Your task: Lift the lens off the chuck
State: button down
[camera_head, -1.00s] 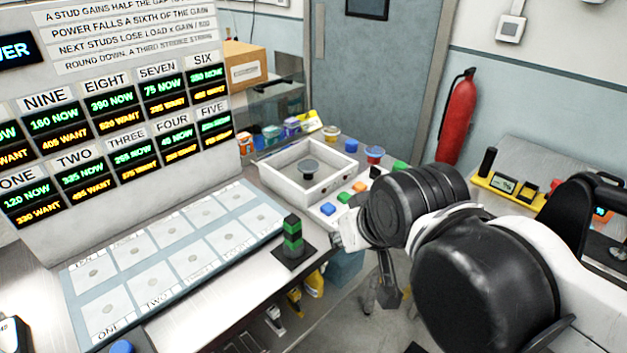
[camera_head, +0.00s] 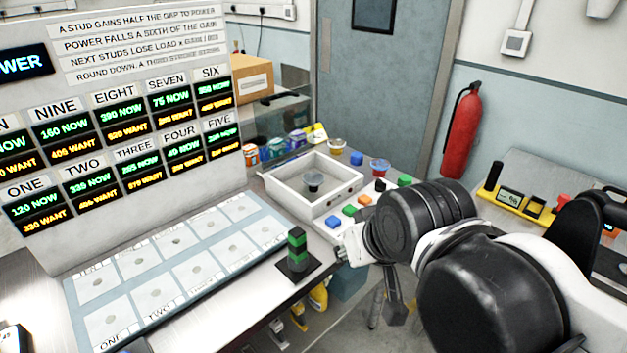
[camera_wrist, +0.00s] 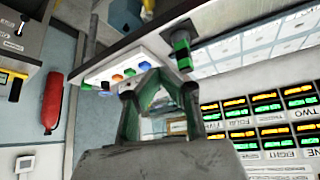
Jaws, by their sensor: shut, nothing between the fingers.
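My gripper (camera_wrist: 158,82) shows in the wrist view with its two fingers closing toward each other at the tips, and nothing is held. In the head view my arm hides most of it. A small dark round piece (camera_head: 313,179) stands inside the white open-topped box (camera_head: 284,192); it may be the lens on its chuck, but it is too small to tell. A green and black upright block (camera_head: 297,246) on a dark square base stands at the bench's front edge; it also shows in the wrist view (camera_wrist: 181,52). My gripper is apart from both.
Coloured buttons, including a blue one (camera_head: 333,222), line a white panel beside the box. A pale numbered mat (camera_head: 185,255) lies before the display board (camera_head: 120,130). A fire extinguisher (camera_head: 462,130) hangs on the wall.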

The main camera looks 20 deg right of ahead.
dwell(0.3)
jog(key=c, duration=0.6)
grip_release()
jog(key=shift+r, duration=0.1)
